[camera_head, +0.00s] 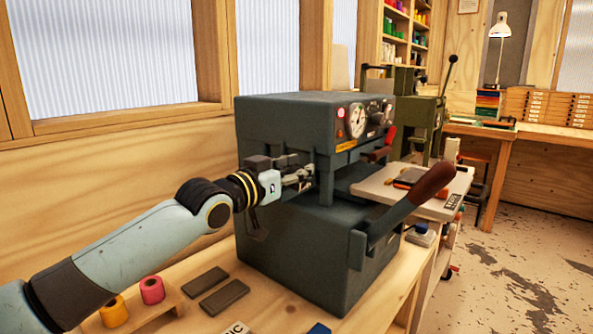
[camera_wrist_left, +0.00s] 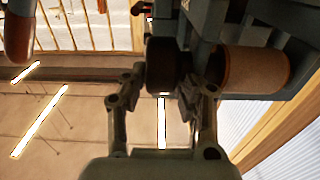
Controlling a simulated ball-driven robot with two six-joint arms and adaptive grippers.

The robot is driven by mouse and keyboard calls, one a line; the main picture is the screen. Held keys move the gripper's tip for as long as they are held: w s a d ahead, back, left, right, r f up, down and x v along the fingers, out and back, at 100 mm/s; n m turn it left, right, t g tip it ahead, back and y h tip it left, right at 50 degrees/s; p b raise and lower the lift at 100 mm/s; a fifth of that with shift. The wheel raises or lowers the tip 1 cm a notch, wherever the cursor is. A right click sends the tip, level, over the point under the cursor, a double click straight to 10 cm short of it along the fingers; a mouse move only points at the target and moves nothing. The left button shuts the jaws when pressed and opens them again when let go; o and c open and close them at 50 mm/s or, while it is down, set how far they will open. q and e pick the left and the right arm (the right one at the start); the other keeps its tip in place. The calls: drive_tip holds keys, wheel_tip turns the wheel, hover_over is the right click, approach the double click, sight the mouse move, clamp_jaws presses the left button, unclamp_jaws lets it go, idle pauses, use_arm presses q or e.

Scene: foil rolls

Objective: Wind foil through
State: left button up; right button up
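The dark grey foil press (camera_head: 290,125) stands on the wooden bench, with a round gauge on its front. My left gripper (camera_head: 300,180) reaches the press's left side, below its upper block. In the left wrist view, my left gripper's fingers (camera_wrist_left: 163,92) lie close on both sides of a short dark round knob (camera_wrist_left: 167,62) and appear shut on it. A copper-brown roll (camera_wrist_left: 252,70) sits beside the knob, to its right. The knob is hard to make out in the head view. My right gripper is not in view.
A pink roll (camera_head: 152,290) and a yellow roll (camera_head: 114,311) stand on a wooden holder at bottom left. Two flat grey bars (camera_head: 215,288) lie beside it. A brown-handled lever (camera_head: 428,185) sticks out at the press's right front. A window wall stands close behind.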

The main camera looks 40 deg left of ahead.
use_arm(q)
clamp_jaws()
